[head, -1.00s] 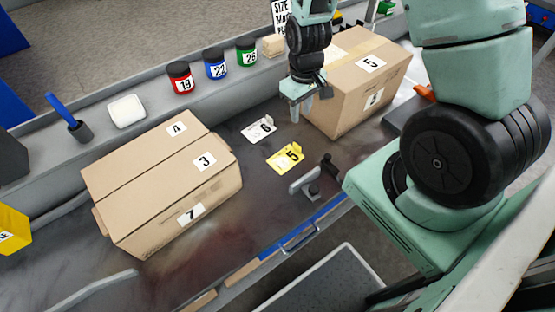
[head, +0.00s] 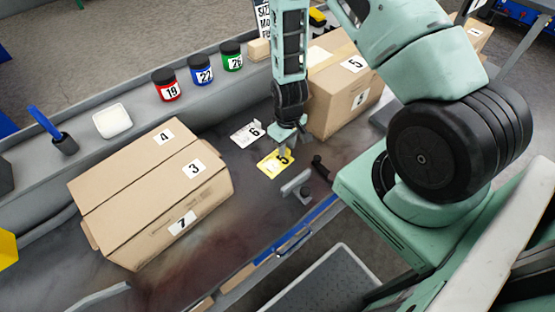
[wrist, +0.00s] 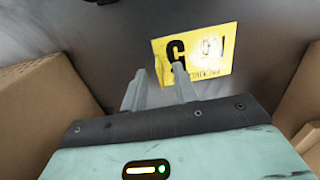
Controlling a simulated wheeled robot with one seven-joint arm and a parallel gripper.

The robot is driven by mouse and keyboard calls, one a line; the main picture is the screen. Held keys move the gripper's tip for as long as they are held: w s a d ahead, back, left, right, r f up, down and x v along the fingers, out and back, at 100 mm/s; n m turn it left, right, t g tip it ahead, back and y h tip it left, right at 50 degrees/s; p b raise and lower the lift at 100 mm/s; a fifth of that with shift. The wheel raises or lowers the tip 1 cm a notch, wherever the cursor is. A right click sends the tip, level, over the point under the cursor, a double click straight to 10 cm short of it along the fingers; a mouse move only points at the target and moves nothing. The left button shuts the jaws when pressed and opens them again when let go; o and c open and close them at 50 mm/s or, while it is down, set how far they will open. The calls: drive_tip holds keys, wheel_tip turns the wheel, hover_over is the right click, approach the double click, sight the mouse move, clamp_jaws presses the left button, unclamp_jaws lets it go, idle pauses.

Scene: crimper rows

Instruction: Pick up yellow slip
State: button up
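The yellow slip (head: 268,166), marked 5, lies flat on the dark work surface between the two large cartons. My gripper (head: 284,150) points down over its right part in the head view and hides some of it. In the wrist view the slip (wrist: 213,52) shows upside down with a bright glare spot. My gripper's two fingers (wrist: 158,82) are apart with nothing between them. The right fingertip overlaps the slip's lower left edge in that view; the left one is off to its left. I cannot tell whether a fingertip touches the slip.
A white slip marked 6 (head: 244,136) lies just beyond the yellow one. A large carton (head: 150,215) stands to the left and another carton (head: 338,105) to the right. A grey handle-like fixture (head: 295,187) sits close on the near side. Small jars (head: 201,78) line the back ledge.

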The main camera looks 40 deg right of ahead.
drive_tip(key=shift+f, duration=0.6)
clamp_jaws()
drive_tip(key=shift+r, duration=0.1)
